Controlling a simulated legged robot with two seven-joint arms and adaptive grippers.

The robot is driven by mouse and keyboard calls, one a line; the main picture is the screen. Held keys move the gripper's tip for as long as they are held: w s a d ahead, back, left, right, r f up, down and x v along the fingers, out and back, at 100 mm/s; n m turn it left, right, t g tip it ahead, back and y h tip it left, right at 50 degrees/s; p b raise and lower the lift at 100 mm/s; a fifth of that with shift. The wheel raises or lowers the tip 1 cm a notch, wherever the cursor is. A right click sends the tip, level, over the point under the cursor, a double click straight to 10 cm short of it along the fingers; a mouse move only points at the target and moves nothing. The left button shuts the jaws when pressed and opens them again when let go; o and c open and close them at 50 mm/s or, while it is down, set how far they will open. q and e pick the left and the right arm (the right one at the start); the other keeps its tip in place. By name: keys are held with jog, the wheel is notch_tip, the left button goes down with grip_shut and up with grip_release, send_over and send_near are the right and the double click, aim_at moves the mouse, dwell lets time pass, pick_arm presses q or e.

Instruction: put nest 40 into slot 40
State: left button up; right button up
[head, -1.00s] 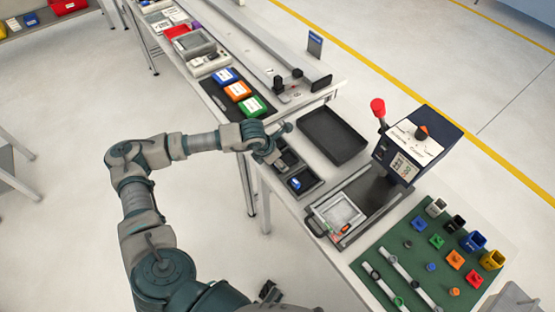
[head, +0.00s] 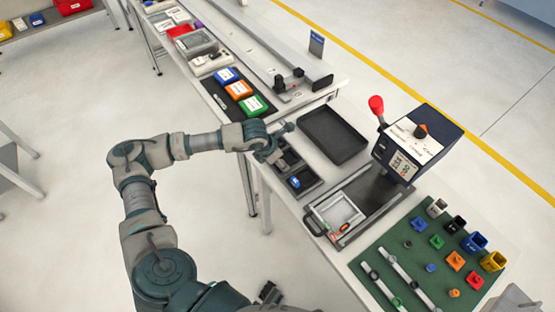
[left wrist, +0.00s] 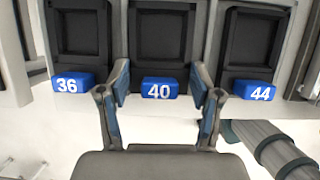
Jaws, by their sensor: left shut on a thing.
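Nest 40 (left wrist: 160,38) is a dark square block with a blue tab marked 40 (left wrist: 160,91), in the middle of the left wrist view. My left gripper (left wrist: 160,72) is shut on it, one finger on each side of the tab. The nest lies in line with its neighbours; I cannot tell whether it is seated or lifted. Its slot is hidden beneath it. In the head view my left gripper (head: 272,154) is over the dark slotted tray (head: 312,187) at the bench's near edge and covers part of it.
Dark blocks with blue tabs 36 (left wrist: 67,84) and 44 (left wrist: 253,90) flank nest 40 closely. An empty black tray (head: 333,135) lies beyond. A press with a red-knobbed lever (head: 377,104) and a green mat (head: 400,262) with small parts stand to the right.

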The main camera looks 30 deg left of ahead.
pick_arm(q)
jog(key=shift+s+d+f, duration=0.2)
jog(key=shift+d+f, duration=0.2)
jog(key=shift+d, duration=0.1)
jog(key=shift+s+a+f, duration=0.1)
jog(key=shift+f, duration=0.05)
pick_arm(e)
jog(key=shift+s+f, duration=0.1)
jog(key=shift+f, duration=0.15)
pick_arm(q)
jog(key=o, duration=1.4)
jog(key=shift+c, duration=0.2)
jog(key=shift+o, duration=0.9)
jog(key=shift+w+f, duration=0.1)
jog(key=shift+w, duration=0.1)
pick_arm(e)
jog(key=shift+d, duration=0.1)
pick_arm(q)
jog(key=shift+a+r, duration=0.2)
jog(key=shift+r, duration=0.05)
jog(key=shift+a+r, duration=0.15)
jog(key=shift+r, duration=0.2)
jog(key=v, duration=1.1)
